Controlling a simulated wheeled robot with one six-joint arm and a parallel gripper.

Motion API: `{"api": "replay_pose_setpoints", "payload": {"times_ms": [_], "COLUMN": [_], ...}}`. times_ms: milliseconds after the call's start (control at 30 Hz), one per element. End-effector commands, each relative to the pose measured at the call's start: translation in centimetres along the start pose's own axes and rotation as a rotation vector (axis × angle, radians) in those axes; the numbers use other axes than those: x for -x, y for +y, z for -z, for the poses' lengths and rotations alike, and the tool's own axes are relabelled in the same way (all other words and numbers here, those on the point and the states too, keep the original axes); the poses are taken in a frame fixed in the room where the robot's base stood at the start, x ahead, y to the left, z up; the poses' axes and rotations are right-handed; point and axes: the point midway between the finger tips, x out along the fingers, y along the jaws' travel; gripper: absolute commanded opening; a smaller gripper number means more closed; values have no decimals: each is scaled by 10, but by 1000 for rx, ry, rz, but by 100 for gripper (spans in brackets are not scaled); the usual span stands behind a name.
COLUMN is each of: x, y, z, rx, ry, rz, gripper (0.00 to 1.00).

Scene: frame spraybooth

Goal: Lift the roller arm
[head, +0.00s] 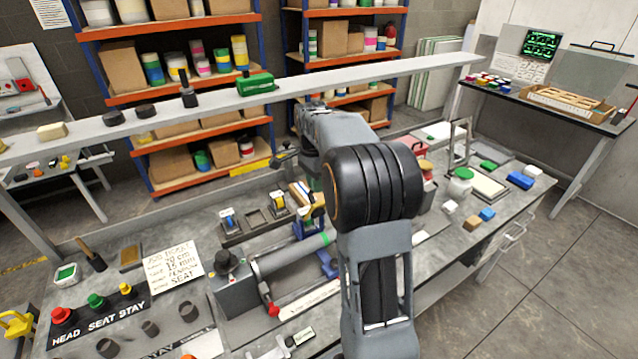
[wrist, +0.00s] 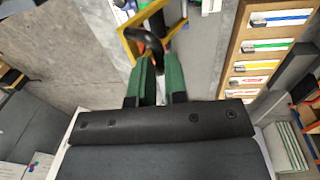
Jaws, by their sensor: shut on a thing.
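In the wrist view my gripper (wrist: 161,78) has green fingers closed close together on a dark rounded grip (wrist: 144,40), with a bit of orange beside it. This grip seems to belong to the roller arm; a yellow frame (wrist: 130,27) shows around and behind it. The fingers hide part of the grip. A yellow and dark part (head: 312,197) shows just left of my arm, above a blue post (head: 304,229). A grey cylinder with a green band (head: 292,259) lies on the bench below it.
A long grey beam (head: 340,77) crosses above the bench. A grey block with a black knob (head: 232,285) stands at the cylinder's left end. A white note (head: 174,265) and coloured buttons (head: 96,300) lie front left. Jars and small blocks (head: 461,183) crowd the right.

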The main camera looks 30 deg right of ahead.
Motion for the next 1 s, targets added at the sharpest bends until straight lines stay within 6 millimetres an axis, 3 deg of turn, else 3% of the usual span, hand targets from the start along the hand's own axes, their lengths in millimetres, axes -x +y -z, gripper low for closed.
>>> {"api": "replay_pose_setpoints", "payload": {"times_ms": [33, 167, 200, 433, 833, 1000], "x": [-10, -11, -12, -10, -6, 15], "y": [-5, -7, -8, -4, 4, 4], "z": [-1, -1, -1, 0, 0, 0], "rx": [2, 1, 1, 0, -1, -1], "ry": [-6, -7, -7, -6, -6, -3], "rz": [0, -2, -4, -3, 4, 9], "gripper": [0, 0, 17, 38, 38, 38]}}
